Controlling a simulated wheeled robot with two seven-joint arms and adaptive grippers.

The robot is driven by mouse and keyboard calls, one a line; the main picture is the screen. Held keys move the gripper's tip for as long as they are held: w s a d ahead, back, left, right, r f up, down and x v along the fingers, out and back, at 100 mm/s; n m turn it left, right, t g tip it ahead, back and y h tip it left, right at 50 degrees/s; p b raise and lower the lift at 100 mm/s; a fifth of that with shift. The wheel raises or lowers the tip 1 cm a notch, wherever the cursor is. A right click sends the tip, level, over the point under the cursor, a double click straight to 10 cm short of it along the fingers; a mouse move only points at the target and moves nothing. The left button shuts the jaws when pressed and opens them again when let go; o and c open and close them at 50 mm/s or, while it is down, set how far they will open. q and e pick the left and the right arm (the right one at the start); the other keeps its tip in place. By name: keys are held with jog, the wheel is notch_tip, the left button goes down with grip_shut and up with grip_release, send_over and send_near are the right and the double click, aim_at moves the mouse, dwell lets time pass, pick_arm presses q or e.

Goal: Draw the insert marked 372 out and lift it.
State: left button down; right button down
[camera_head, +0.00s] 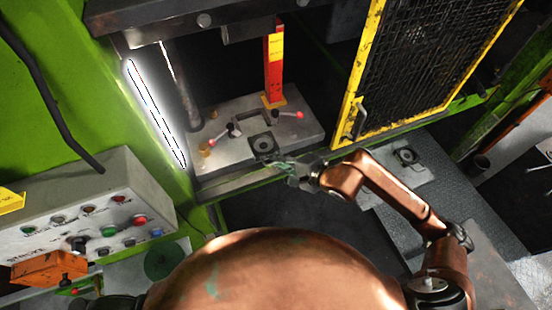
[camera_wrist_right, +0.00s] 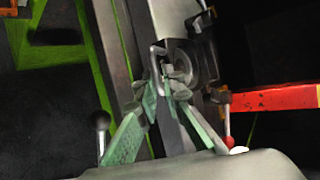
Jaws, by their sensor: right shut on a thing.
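The insert (camera_head: 263,144), a dark block with a round ring on its face, sits in the slot of the press bed (camera_head: 225,150). In the right wrist view the insert (camera_wrist_right: 181,62) shows its ring and a pale bent handle (camera_wrist_right: 157,62) on its near side. Its number is too small to read. My right gripper (camera_head: 283,167) is at the front edge of the bed, just in front of the insert. In the right wrist view its green fingers (camera_wrist_right: 165,98) are closed around the handle. My left gripper is not in view.
Two clamps with red knobs (camera_head: 300,115) flank the insert. A red and yellow post (camera_head: 274,62) stands behind it. The yellow-framed mesh guard (camera_head: 350,97) is to the right. A similar ringed block (camera_head: 407,156) lies on the right-hand bench. A control box (camera_head: 90,215) is at left.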

jog(key=shift+s+f, duration=0.15)
jog(key=shift+s, duration=0.05)
jog(key=c, duration=2)
grip_release()
jog(key=shift+v, duration=6.05)
